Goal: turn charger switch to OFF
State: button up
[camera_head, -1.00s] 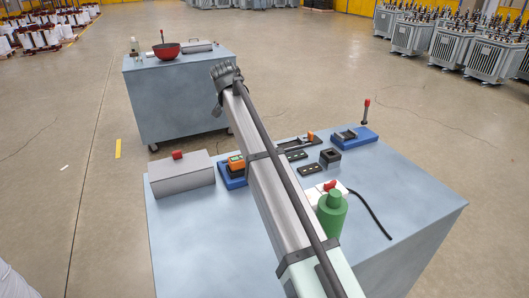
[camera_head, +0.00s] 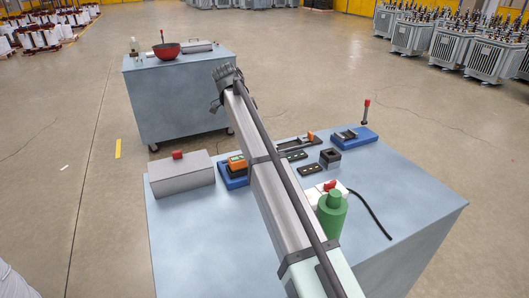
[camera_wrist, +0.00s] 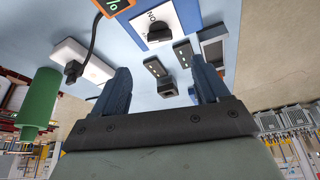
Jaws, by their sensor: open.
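The charger is a blue unit with an orange-framed display, left of my arm in the head view (camera_head: 237,162). In the wrist view, part of the display (camera_wrist: 113,7) shows a % sign at the top edge. Beside it is a white panel (camera_wrist: 185,17) with a black switch knob (camera_wrist: 158,33) and an upside-down ON label. I cannot tell the knob's exact setting. My gripper (camera_wrist: 162,82) is open and empty, its two dark blue fingers spread below and apart from the knob in the picture. In the head view my arm hides the gripper and the knob.
A green bottle (camera_head: 332,212) and a white box with a black cable (camera_head: 372,210) stand right of my arm. A grey box with a red handle (camera_head: 180,172) is at left. Small black blocks (camera_head: 330,158) and a blue stand (camera_head: 355,138) are behind. The table's front left is clear.

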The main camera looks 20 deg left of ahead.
jog(key=x, duration=1.1)
jog(key=shift+f, duration=0.1)
jog(key=shift+c, duration=0.3)
jog(key=c, duration=1)
jog(key=shift+s+n+t+y, duration=0.1)
jog(key=shift+n+t+y, duration=0.35)
jog(key=shift+n, duration=1.15)
jog(key=o, duration=1.1)
jog(key=shift+c, duration=0.2)
jog(key=v, duration=1.4)
